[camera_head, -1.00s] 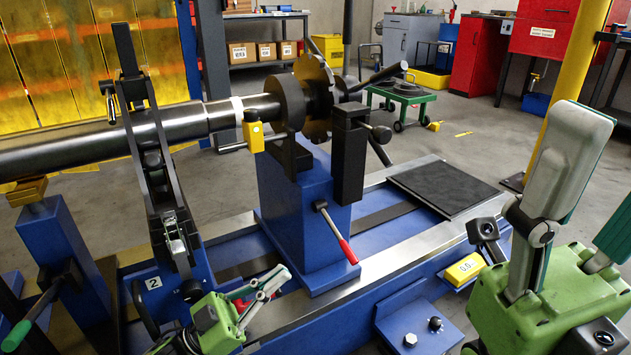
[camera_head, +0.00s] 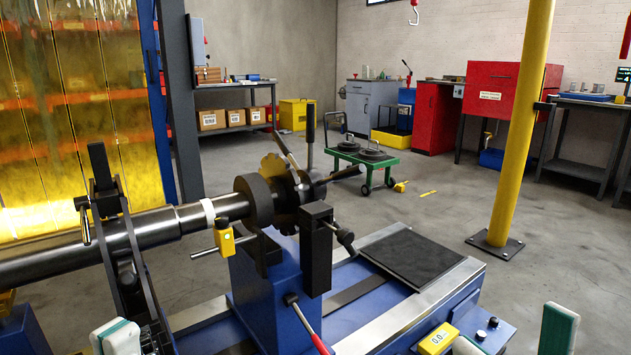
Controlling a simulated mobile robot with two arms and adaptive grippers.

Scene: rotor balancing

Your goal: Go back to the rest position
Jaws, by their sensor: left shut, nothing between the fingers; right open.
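My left gripper (camera_head: 116,337) shows only as white-and-green fingertips at the lower left edge, shut and empty, in front of the dark roller stand. My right gripper (camera_head: 512,338) is at the lower right. Its two white fingertips stand wide apart with nothing between them. The gripper bodies are below the picture. Both fingertips appear apart from the balancing machine, though the depth of the left one is hard to judge. The rotor shaft (camera_head: 95,245) lies across the machine, with a toothed disc (camera_head: 283,175) at its right end.
The blue pedestal (camera_head: 265,297) with a red-handled lever (camera_head: 309,328) stands in the middle. A black mat (camera_head: 412,258) lies on the bed. A yellow display box (camera_head: 438,339) is close to my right gripper. A yellow post (camera_head: 520,130) stands behind. Open floor lies beyond.

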